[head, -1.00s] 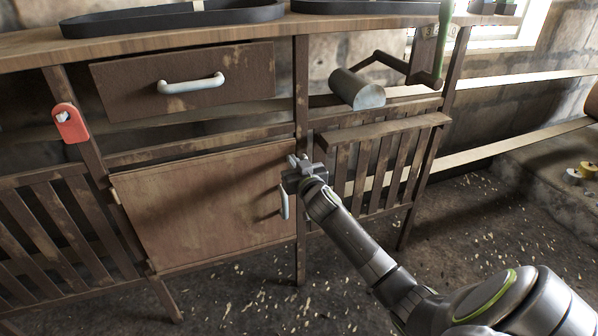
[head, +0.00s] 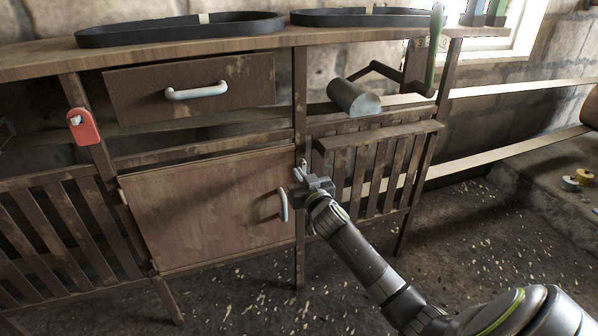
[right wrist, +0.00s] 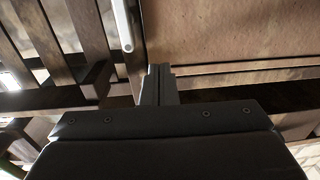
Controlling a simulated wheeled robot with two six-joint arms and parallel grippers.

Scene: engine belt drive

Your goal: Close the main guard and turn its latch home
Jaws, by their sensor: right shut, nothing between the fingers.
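The main guard appears to be the brown wooden panel (head: 205,215) in the lower bay of the bench frame. It has a pale upright handle (head: 283,204) near its right edge. It sits at or close to the frame; I cannot tell if it is fully flush. A small grey piece, perhaps the latch (head: 303,166), shows on the post just above my right gripper (head: 300,181). The gripper is shut and empty, near the panel's upper right corner. In the right wrist view its fingers (right wrist: 156,84) are together below the panel (right wrist: 230,35) and handle (right wrist: 122,25). My left gripper is out of view.
A drawer (head: 190,88) sits above the panel. A red tag-like piece (head: 83,126) hangs on the left post. A slatted guard (head: 380,170) stands right of the gripper, below a crank with a grey cylinder (head: 353,98). Black belts (head: 180,30) lie on the top. The floor in front is open.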

